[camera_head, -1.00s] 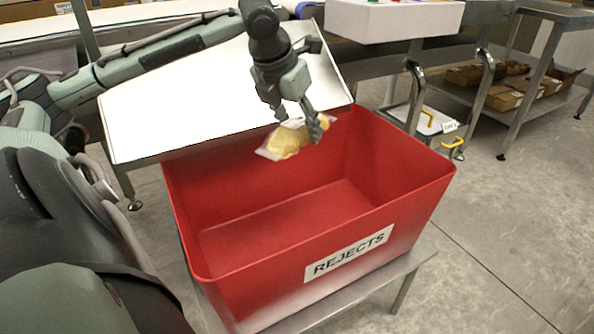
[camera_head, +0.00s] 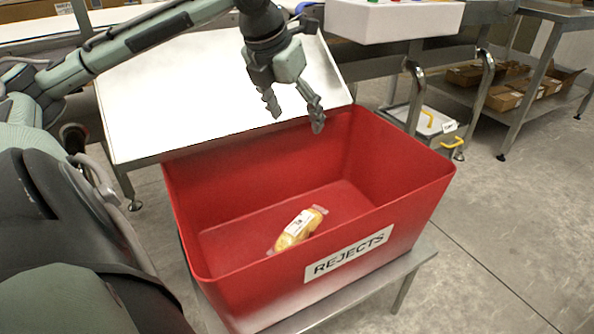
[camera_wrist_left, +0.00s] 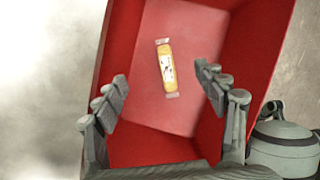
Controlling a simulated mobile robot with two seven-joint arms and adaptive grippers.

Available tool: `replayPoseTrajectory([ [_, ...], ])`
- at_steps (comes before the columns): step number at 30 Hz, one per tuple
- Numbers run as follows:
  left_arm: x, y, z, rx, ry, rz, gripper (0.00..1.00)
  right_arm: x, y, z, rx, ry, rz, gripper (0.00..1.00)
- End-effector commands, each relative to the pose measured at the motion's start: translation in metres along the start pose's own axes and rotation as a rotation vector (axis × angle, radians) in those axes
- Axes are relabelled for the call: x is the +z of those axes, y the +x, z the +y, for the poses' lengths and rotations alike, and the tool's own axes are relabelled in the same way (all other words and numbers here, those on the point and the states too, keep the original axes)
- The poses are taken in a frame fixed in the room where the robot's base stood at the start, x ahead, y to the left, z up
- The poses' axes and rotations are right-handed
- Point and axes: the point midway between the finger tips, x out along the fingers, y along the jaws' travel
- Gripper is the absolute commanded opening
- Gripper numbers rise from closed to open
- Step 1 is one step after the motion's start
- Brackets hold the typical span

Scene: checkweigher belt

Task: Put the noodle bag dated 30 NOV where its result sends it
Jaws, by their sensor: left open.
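The noodle bag (camera_head: 298,229), yellow with clear ends and a white label, lies on the floor of the red REJECTS bin (camera_head: 405,196). The label's date is too small to read. The bag also shows in the left wrist view (camera_wrist_left: 166,68), lying in the bin (camera_wrist_left: 262,50) beyond the fingers. My left gripper (camera_head: 295,118) is open and empty above the bin's back part, well clear of the bag. Its spread fingers also show in the left wrist view (camera_wrist_left: 165,98). My right gripper is not in view.
A white sloping panel (camera_head: 200,90) stands directly behind the bin. The bin rests on a grey metal stand (camera_head: 408,275). A shelf with cardboard boxes (camera_head: 505,98) is at the back right. The floor to the right is clear.

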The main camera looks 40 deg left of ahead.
Motion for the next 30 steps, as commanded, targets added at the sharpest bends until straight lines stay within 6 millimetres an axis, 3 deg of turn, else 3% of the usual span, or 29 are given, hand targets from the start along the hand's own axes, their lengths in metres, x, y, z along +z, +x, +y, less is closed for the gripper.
replayPoseTrajectory([
  [6,0.001,-0.049,0.000,0.001,0.001,-0.006,0.71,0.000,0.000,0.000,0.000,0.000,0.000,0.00],
  [12,0.001,-0.076,0.000,0.001,0.000,-0.003,0.71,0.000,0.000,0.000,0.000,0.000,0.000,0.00],
  [30,0.000,-0.084,0.000,-0.001,0.000,-0.001,0.71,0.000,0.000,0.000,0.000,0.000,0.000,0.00],
])
